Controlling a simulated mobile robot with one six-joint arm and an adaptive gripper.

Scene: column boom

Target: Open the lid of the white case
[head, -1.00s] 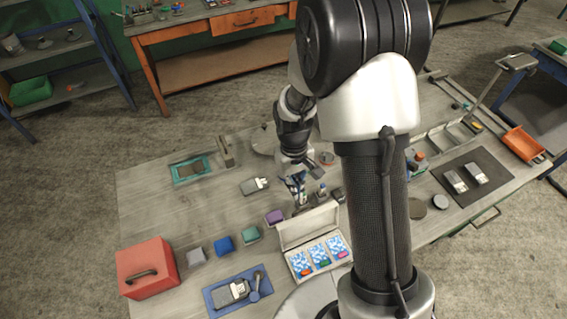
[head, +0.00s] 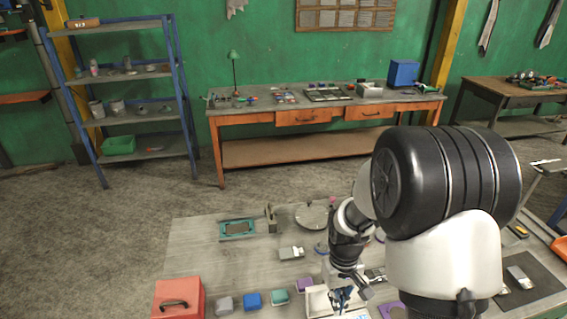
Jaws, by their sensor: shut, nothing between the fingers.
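The white case (head: 318,303) is at the bottom edge of the head view, and most of it is cut off. Its pale lid stands raised, and a bit of the blue contents shows at the very bottom. My gripper (head: 342,299) is shut and empty, pointing down. It overlaps the raised lid in the picture and hides part of it. I cannot tell whether it touches the lid.
On the grey table are a red toolbox (head: 179,299), several small coloured blocks such as a blue one (head: 252,300), a teal tray (head: 237,229) and a round grey disc (head: 311,216). A workbench (head: 325,112) and blue shelves (head: 133,100) stand behind.

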